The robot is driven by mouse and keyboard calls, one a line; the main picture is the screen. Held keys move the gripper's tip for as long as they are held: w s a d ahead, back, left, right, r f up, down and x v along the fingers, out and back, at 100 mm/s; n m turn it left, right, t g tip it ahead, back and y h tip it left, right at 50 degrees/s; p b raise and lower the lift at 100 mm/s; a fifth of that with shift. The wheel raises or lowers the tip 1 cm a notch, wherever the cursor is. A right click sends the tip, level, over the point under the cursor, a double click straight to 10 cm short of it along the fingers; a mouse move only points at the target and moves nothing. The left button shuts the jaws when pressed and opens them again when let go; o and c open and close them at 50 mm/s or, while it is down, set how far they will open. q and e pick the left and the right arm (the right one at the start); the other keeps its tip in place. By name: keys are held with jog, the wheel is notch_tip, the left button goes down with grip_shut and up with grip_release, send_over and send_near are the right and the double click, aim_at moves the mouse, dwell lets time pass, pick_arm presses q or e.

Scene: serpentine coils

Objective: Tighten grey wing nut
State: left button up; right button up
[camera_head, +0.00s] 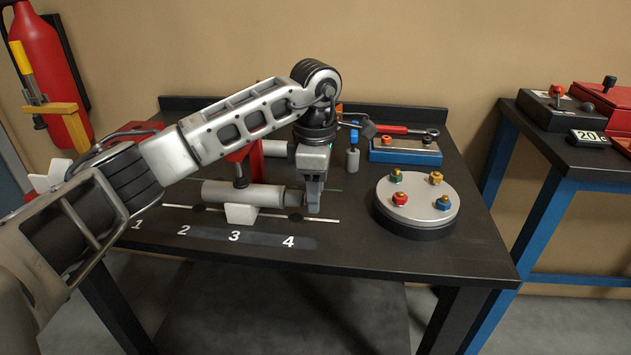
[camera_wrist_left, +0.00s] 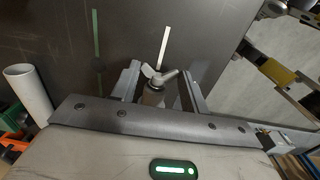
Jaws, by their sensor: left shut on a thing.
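My left gripper (camera_head: 314,208) reaches down over the black workbench, at the right end of a grey cylinder (camera_head: 225,193) and above the number 4. In the head view the gripper hides the wing nut. My right gripper is in neither view.
A round grey plate (camera_head: 417,200) with several coloured knobs stands right of the gripper. A blue block (camera_head: 405,150) and a small upright grey cylinder (camera_head: 352,160) are behind. A white block (camera_head: 241,213) stands at the number 3. The bench's front strip is clear.

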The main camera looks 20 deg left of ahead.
pick_arm(q)
jog(key=shift+w+r+g+h+p, duration=0.25)
jog(key=shift+r+g+h+p, duration=0.05)
jog(key=shift+g+p, duration=0.55)
jog(key=shift+f+g, duration=0.15)
jog(key=shift+g, duration=0.2)
jog(key=shift+w+a+f+g+h, duration=0.1)
jog(key=shift+w+f+g+h, duration=0.1)
jog(key=shift+g, duration=0.3)
jog(key=shift+w+f+g+h, duration=0.1)
jog(key=shift+g+h, duration=0.1)
jog(key=shift+g, duration=0.3)
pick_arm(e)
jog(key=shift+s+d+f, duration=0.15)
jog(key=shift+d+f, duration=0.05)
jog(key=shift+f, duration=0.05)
pick_arm(q)
jog(key=shift+b, duration=0.4)
jog(key=shift+g, duration=0.4)
jog(key=shift+w, duration=0.1)
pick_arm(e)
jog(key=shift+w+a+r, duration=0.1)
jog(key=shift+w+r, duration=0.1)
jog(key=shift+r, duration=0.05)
pick_arm(q)
jog(key=shift+r, duration=0.1)
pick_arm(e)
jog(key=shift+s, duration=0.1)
pick_arm(q)
jog(key=o, duration=1)
